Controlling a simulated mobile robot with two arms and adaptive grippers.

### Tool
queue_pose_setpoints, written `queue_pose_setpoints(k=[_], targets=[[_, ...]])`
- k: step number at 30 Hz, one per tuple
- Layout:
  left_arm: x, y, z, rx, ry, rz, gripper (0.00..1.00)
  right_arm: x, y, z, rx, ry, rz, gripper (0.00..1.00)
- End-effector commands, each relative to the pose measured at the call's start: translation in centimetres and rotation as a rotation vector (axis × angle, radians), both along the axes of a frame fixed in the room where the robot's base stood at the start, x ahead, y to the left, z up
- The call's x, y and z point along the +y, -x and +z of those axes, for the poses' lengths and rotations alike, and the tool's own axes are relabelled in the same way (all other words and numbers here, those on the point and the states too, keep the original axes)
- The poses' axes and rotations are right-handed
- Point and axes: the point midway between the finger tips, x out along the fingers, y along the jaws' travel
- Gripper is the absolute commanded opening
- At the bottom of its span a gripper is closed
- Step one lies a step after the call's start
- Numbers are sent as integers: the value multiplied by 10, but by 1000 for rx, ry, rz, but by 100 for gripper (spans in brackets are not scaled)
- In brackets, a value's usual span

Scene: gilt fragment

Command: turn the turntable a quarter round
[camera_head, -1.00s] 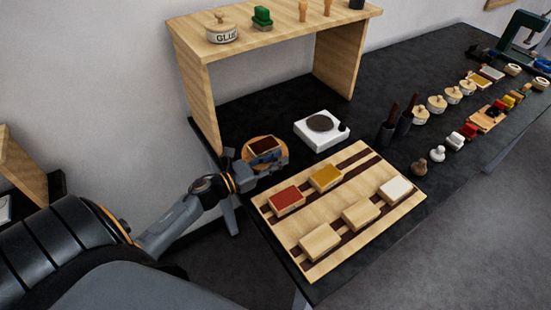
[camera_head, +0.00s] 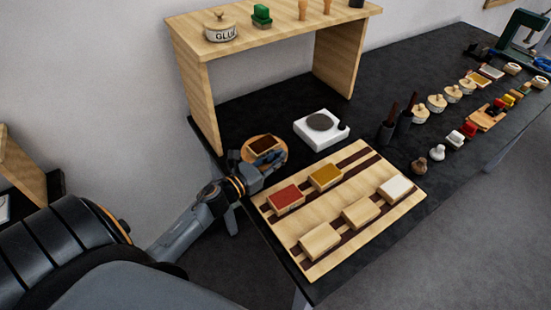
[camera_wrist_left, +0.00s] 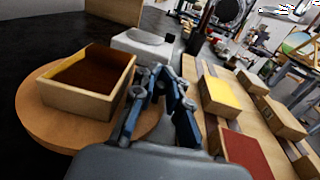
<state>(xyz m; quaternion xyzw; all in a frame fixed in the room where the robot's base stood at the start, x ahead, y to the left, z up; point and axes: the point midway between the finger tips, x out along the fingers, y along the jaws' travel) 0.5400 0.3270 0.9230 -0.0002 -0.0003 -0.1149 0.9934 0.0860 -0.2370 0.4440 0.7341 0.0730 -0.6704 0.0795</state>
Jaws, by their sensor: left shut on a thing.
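The turntable (camera_head: 248,157) is a round wooden disc near the table's left edge. It also shows at the left of the left wrist view (camera_wrist_left: 40,125). A small open wooden box (camera_head: 262,145) with a dark brown inside stands on it, larger in the left wrist view (camera_wrist_left: 85,85). My left gripper (camera_head: 273,161) is at the turntable's near right side, beside the box. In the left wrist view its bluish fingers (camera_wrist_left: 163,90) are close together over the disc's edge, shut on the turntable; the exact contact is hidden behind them. My right gripper is not in view.
A striped wooden board (camera_head: 337,208) with several coloured blocks lies close to the right. A white unit with a dark disc (camera_head: 320,128) stands behind it. A wooden shelf (camera_head: 275,25) rises at the back. Dark holders (camera_head: 395,130) stand further right.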

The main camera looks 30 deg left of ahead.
Motion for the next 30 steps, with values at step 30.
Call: queue_pose_setpoints(k=[30], targets=[[1,8,-1,2,2,100,22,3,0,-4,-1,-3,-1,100]])
